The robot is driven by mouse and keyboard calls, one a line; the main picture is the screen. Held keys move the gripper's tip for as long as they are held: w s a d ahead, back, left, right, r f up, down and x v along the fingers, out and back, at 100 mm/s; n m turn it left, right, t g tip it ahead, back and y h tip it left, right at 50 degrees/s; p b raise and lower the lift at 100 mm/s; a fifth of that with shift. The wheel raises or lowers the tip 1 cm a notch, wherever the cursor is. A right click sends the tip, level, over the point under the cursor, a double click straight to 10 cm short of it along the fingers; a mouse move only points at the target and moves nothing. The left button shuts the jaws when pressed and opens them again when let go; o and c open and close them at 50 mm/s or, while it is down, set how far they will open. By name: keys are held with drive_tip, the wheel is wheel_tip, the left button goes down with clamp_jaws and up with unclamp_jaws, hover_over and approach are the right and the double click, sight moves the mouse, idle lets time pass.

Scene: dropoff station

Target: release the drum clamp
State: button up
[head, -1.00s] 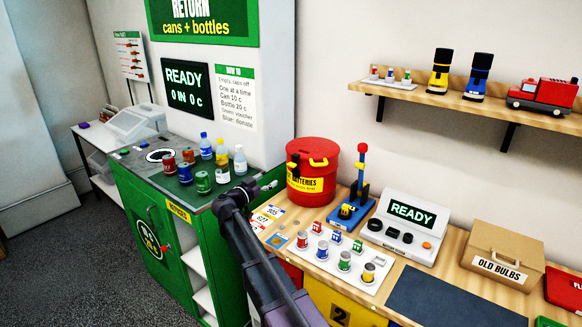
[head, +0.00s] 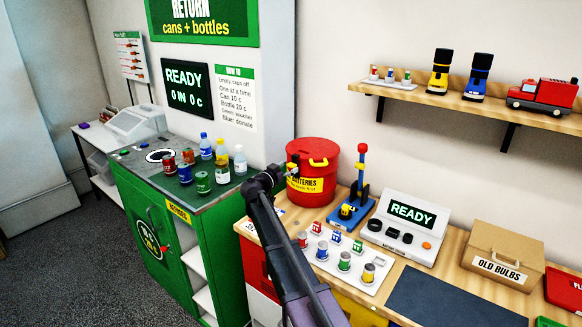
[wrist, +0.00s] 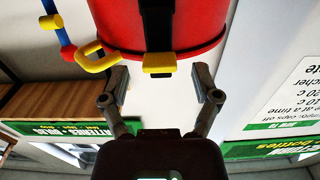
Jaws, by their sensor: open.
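The red drum (head: 313,150) with a yellow batteries label stands at the back left of the wooden counter. Its clamp is a black strap with a yellow tab (wrist: 160,68) at the end; in the head view my gripper partly hides it. My gripper (head: 287,172) is at the drum's left front side. In the wrist view my gripper (wrist: 161,80) is open and empty, with one fingertip on each side of the yellow tab. A yellow loop handle (wrist: 97,55) sits left of the strap.
A blue stand with a red-topped lever (head: 361,175) is close right of the drum. A white tray of batteries (head: 346,262) lies in front. Cans and bottles (head: 205,165) stand on the green return machine to the left. A READY console (head: 408,222) is farther right.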

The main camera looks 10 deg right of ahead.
drive_tip(key=shift+x, duration=1.05)
clamp_jaws()
